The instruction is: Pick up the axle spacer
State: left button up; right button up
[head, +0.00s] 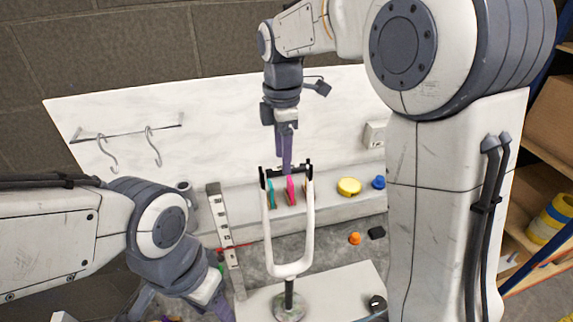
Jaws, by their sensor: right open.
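My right gripper (286,165) points straight down in the head view, behind the top of a white fork (308,225) or close above it. It is open, and I see nothing held in it. The fork stands upright, prongs up, with black ends, on a post with a round base. Behind it on a white ledge are a pink piece (291,190) and a teal piece (271,193), just below my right fingertips. I cannot tell which small part is the axle spacer. My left gripper (180,312) is low at the bottom edge, its fingertips cut off.
A yellow disc (349,187) and a blue knob (379,182) sit on the ledge to the right. An orange piece (355,238) and a black block (376,233) lie lower. A slotted upright bar (222,230) stands left of the fork. Hooks (152,143) hang on the back panel.

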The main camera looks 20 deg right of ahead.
jog(key=shift+f, duration=1.15)
grip_shut()
jog(key=shift+r, duration=0.15)
